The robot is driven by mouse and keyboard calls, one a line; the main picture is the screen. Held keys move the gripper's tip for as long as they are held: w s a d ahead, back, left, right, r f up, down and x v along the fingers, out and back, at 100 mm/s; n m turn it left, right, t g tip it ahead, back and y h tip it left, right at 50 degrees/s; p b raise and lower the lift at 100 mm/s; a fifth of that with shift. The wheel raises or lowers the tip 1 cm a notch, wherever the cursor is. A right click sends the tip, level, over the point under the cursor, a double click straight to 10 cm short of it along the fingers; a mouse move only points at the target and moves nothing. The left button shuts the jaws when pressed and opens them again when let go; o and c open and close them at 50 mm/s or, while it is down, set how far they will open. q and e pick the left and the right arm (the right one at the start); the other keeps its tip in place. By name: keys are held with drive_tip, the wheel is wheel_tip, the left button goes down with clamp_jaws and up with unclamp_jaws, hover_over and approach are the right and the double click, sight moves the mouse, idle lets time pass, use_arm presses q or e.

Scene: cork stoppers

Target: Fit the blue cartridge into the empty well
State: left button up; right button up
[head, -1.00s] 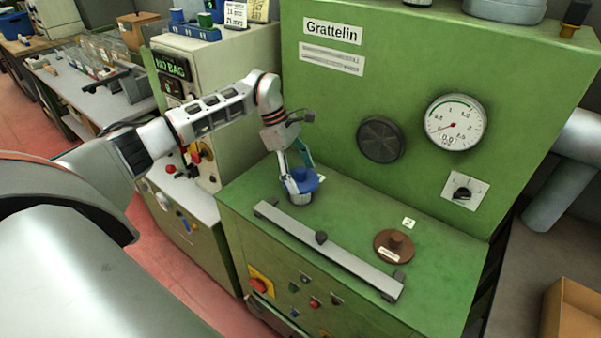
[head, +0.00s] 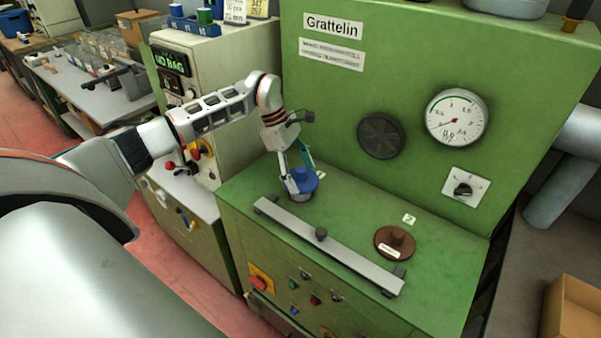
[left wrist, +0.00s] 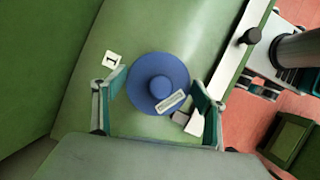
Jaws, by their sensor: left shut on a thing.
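The blue cartridge (head: 304,186) is a round disc with a raised knob and a small label, at the back left of the green machine's top. It also shows in the left wrist view (left wrist: 158,72), beside a tag marked 1. My left gripper (head: 299,178) is shut on it, with one finger at either side in the left wrist view (left wrist: 157,108). The cartridge hides what lies beneath it, so no empty well shows, and I cannot tell whether it is seated or held just above. My right gripper is not in view.
A brown cartridge (head: 395,244) sits to the right on the machine top, near a small tag (head: 409,219). A grey bar (head: 345,255) with a dark knob (head: 321,234) runs along the front. The upright green panel (head: 400,65) with a gauge (head: 456,118) stands behind.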

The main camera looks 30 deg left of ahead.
sight(301, 184)
use_arm(q)
drive_tip(key=shift+f, duration=0.2)
drive_tip(key=shift+f, duration=0.3)
idle(0.7)
drive_tip(key=shift+f+b, duration=0.35)
drive_tip(key=shift+b, duration=0.05)
drive_tip(key=shift+f, duration=0.5)
idle(0.5)
drive_tip(key=shift+f+b, duration=0.45)
drive_tip(key=shift+f, duration=0.3)
idle(0.4)
drive_tip(key=o, duration=1.8)
